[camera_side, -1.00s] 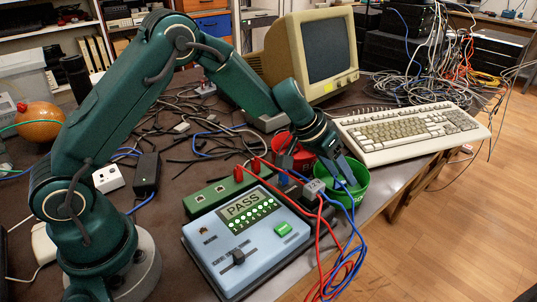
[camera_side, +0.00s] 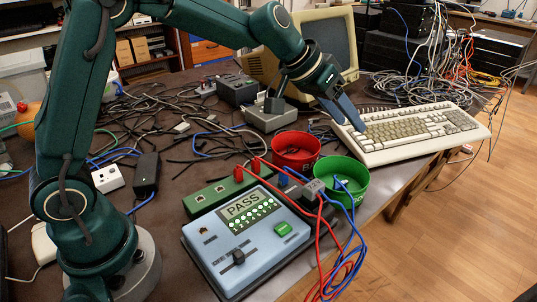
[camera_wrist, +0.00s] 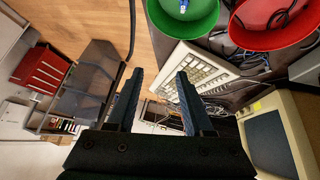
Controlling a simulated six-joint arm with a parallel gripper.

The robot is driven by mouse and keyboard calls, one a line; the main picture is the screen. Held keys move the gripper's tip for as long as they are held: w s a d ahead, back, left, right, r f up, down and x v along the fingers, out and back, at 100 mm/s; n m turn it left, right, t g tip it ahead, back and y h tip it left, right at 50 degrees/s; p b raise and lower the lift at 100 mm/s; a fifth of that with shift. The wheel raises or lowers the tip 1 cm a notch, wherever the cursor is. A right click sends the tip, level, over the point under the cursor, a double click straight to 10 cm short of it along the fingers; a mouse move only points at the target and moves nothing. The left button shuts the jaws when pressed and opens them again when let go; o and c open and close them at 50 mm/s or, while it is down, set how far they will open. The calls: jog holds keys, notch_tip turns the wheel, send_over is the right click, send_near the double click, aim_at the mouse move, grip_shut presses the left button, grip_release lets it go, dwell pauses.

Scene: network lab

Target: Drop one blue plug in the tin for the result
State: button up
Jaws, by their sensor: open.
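The tester (camera_side: 262,252) has PASS on its screen (camera_side: 243,205) and rows of lit green lights. The green tin (camera_side: 359,187) stands at its upper right and holds something blue and white. In the wrist view the green tin (camera_wrist: 165,24) is at the top, with a blue plug (camera_wrist: 183,5) inside. The red tin (camera_side: 284,160) is just behind the green one; it also shows in the wrist view (camera_wrist: 240,32) with dark pieces inside. My gripper (camera_side: 345,113) is open and empty, above the near-left end of the keyboard, clear of both tins. Its parted fingers (camera_wrist: 160,76) show in the wrist view.
The keyboard (camera_side: 415,132) lies right of the tins, before a beige monitor (camera_side: 318,50). Red and blue leads (camera_side: 322,245) hang over the table's front edge. A green socket strip (camera_side: 218,196) lies behind the tester. Loose black cables (camera_side: 190,115) cover the table behind.

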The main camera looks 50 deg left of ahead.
jog(key=s+a+r, duration=0.2)
jog(key=s+r, duration=0.5)
jog(key=s, duration=0.6)
jog(key=s+a+f+g+y, duration=0.1)
jog(key=s+a+f, duration=0.1)
jog(key=s+f, duration=0.2)
jog(key=s+a+f+n+y, duration=0.1)
jog(key=s+a+f+y, duration=0.1)
jog(key=s, duration=0.8)
jog(key=shift+f+g, duration=0.4)
jog(key=shift+f, duration=0.5)
